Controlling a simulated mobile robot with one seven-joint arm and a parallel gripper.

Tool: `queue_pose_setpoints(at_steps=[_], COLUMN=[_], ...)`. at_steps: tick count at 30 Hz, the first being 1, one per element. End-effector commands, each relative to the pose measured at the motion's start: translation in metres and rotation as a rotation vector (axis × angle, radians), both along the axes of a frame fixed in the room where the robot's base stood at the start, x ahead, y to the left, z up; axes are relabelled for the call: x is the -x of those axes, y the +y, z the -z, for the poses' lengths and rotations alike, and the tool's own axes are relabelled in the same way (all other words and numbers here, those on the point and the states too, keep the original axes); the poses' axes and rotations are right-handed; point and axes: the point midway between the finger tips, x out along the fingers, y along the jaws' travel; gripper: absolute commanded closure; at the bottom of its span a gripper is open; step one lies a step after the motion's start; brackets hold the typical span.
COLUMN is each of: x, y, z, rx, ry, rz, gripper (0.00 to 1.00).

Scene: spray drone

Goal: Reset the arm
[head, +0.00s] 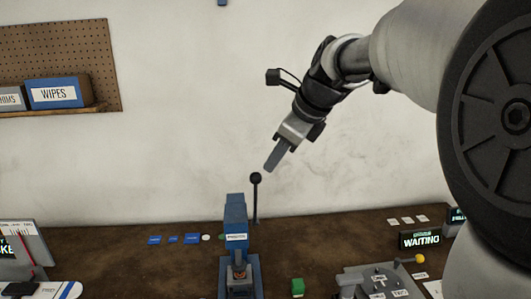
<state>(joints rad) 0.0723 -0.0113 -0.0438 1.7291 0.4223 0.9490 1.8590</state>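My gripper (272,167) hangs in the air above the bench, at the end of my arm reaching in from the upper right. It points down and to the left, and I see its fingers edge-on as one grey strip, so I cannot tell whether they are open or shut. The gripper is above and to the right of a black ball-topped lever (256,180) on a blue press-like device (236,220). From this view they look apart. No object shows at the fingertips.
Blue tags (173,239) lie behind. A shelf with a "WIPES" box (54,94) is at upper left. The air around my gripper is clear.

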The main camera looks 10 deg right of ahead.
Motion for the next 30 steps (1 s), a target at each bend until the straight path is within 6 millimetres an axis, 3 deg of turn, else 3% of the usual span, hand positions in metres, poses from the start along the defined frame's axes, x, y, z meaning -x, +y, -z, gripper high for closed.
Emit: queue_pose_setpoints(at_steps=[4, 17, 20, 23, 30], x=[0.006, 0.013, 0.036, 0.076, 0.183], y=[-0.003, -0.003, -0.002, -0.002, -0.01], z=[-0.009, -0.01, -0.008, 0.001, 0.046], rx=[0.0, 0.028, 0.129, 0.31, 0.834], ry=[0.0, -0.01, -0.047, -0.105, -0.231], rz=[0.0, -0.035, -0.165, -0.403, -1.147], gripper=[0.73, 0.73, 0.73, 0.73, 0.73])
